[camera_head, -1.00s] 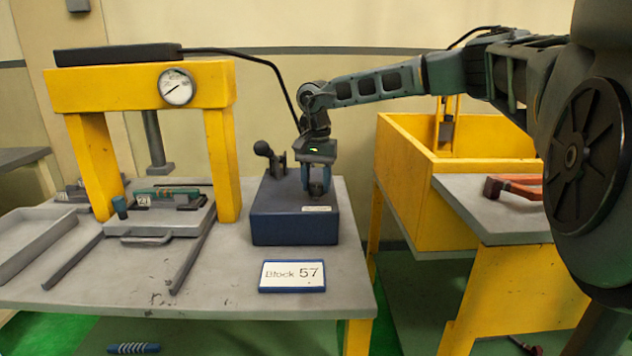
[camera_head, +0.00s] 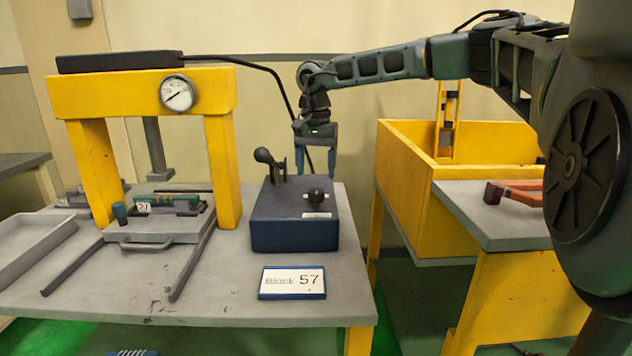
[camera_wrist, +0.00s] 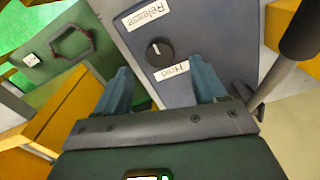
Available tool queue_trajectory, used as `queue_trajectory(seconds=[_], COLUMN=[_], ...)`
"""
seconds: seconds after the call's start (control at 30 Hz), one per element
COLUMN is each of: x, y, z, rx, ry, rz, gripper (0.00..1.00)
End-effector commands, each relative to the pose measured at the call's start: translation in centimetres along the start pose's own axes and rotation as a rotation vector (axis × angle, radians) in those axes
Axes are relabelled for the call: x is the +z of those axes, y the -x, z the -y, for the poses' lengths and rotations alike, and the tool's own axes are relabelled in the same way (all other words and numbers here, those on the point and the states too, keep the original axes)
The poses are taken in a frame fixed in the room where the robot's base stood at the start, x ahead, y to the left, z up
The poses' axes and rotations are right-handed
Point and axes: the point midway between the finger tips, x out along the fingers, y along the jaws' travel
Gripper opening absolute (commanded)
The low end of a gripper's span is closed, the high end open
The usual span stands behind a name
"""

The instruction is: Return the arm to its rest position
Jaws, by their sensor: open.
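My gripper (camera_head: 315,163) hangs from my arm above the back part of the blue control box (camera_head: 292,235), pointing down. Its fingers are apart with nothing between them. In the wrist view the two blue-grey fingers of my gripper (camera_wrist: 165,90) show spread. Beyond them is the box face with a black knob (camera_wrist: 159,48) between labels reading "Release" and "Hold". In the head view the knob (camera_head: 316,197) is in full sight on top of the box, with my gripper clear of it. My arm stretches in from the right.
A yellow press (camera_head: 222,165) with a gauge stands at left, a green-topped part (camera_head: 180,200) under it. A lever (camera_head: 270,163) rises from the box. A "Block 57" sign (camera_head: 292,282) lies in front. A yellow bin (camera_head: 405,165) and a side table (camera_head: 490,215) stand right.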

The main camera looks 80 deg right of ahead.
Motion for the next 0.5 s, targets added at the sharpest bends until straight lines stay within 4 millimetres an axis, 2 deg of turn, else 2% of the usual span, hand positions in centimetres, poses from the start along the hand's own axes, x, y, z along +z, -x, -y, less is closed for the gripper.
queue_trajectory(seconds=[0.1,0.2,0.5], x=[-0.1,0.0,0.0], y=[1.4,1.9,2.1], z=[0.0,0.0,0.0], rx=[0.000,0.000,0.000], ry=[-0.001,-0.001,-0.001], rz=[-0.001,0.000,0.001], gripper=[0.71,0.71,0.71])
